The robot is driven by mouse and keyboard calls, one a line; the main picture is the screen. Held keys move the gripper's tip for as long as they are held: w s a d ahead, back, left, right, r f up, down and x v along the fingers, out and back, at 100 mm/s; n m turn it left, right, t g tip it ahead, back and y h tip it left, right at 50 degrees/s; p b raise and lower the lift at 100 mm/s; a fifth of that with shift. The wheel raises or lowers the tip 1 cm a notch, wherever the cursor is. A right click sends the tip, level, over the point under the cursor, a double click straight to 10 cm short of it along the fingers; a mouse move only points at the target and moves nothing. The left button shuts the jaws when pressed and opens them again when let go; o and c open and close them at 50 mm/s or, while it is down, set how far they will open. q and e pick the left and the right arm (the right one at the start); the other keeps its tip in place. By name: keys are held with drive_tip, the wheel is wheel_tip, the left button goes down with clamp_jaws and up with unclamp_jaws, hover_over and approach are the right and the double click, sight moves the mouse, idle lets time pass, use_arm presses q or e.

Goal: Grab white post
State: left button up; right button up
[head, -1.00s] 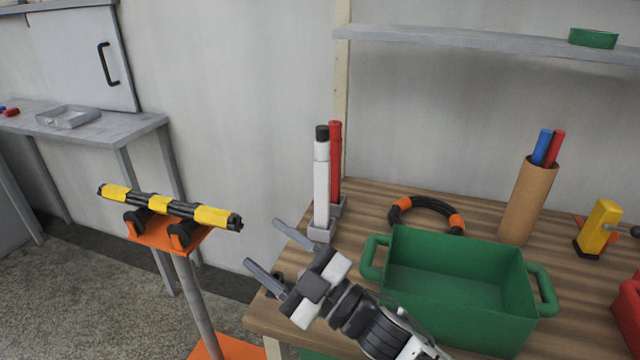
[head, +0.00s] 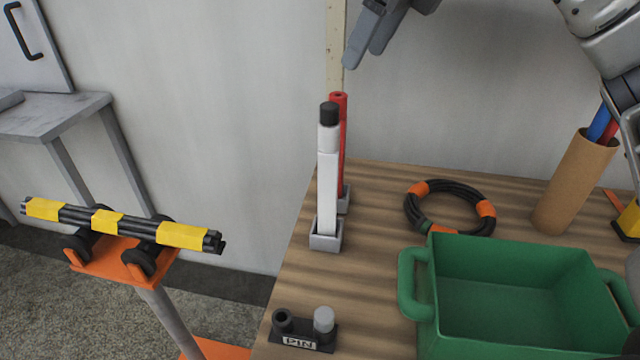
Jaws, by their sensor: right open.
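The white post (head: 327,185) stands upright in a square grey base on the wooden table, near its left edge. It has a black cap at the top. A red post (head: 340,140) stands close behind it and is partly hidden by it. My right gripper (head: 372,36) is at the top of the head view, above and a little right of the white post's cap. It is open, apart from the post, and partly cut off by the top edge. My left gripper is not in view.
A green bin (head: 515,300) stands at front right, with a black hose coil (head: 450,207) behind it. A block marked PIN (head: 303,330) lies near the front edge. A cardboard tube (head: 575,185) stands right. A stand with a hose bundle (head: 120,224) is left.

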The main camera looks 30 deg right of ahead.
sight(338, 109)
drive_tip(key=x, duration=1)
drive_tip(key=shift+s+f+p, duration=0.1)
drive_tip(key=shift+f+p, duration=0.1)
drive_tip(key=shift+p, duration=0.1)
drive_tip(key=shift+p+x, duration=0.55)
drive_tip(key=shift+x, duration=2)
drive_tip(key=shift+d, duration=0.15)
drive_tip(key=shift+c, duration=0.3)
clamp_jaws()
